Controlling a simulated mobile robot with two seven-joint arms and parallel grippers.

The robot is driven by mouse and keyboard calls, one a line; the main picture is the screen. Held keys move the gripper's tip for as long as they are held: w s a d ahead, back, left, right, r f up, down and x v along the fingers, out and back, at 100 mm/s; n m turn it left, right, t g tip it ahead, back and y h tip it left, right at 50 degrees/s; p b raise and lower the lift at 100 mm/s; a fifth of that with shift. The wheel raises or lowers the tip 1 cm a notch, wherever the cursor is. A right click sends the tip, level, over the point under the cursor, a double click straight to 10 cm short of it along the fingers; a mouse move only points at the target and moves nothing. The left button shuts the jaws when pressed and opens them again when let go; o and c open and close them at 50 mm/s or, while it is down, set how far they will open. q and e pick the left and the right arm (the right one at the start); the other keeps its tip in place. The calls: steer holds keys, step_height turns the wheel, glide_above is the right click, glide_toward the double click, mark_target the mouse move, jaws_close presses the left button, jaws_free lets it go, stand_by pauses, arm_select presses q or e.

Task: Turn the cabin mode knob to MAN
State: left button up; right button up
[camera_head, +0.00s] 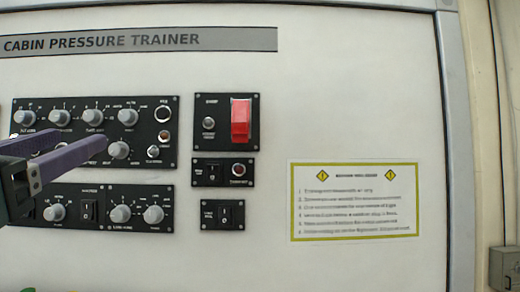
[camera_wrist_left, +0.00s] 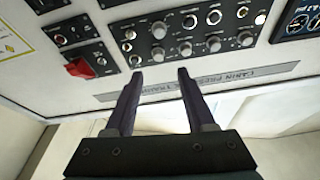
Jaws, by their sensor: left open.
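The cabin mode knob cannot be singled out, since the small labels are too blurred to read. A grey knob (camera_head: 119,149) sits on the upper black panel, just right of the purple fingertips of my left gripper (camera_head: 106,146). The same knob (camera_wrist_left: 159,30) shows upside down in the left wrist view. There, my left gripper (camera_wrist_left: 160,75) is open and empty, with its fingers pointing at the panel. A top-row knob (camera_wrist_left: 158,54) appears just beyond the gap between the tips. My left fingers hide part of the panel in the head view. My right gripper is not in view.
A lower black panel (camera_head: 137,193) carries more knobs and a rocker switch (camera_head: 88,211). A red guarded switch (camera_head: 240,120) stands out from the small panel to the right. A yellow-bordered placard (camera_head: 354,200) lies flat on the board.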

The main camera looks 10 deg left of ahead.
mark_target(123, 117)
arm_select(q)
steer(key=p+x, duration=0.1)
steer(key=x, duration=0.2)
steer(key=p+x, duration=0.1)
steer(key=x, duration=0.2)
steer(key=r+p+x, duration=0.1)
steer(key=x, duration=0.2)
steer(key=shift+w+d, duration=0.15)
steer(key=shift+d, duration=0.05)
steer(key=shift+w, duration=0.3)
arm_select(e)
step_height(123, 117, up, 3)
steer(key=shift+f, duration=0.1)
arm_select(q)
steer(key=shift+c, duration=0.3)
jaws_close()
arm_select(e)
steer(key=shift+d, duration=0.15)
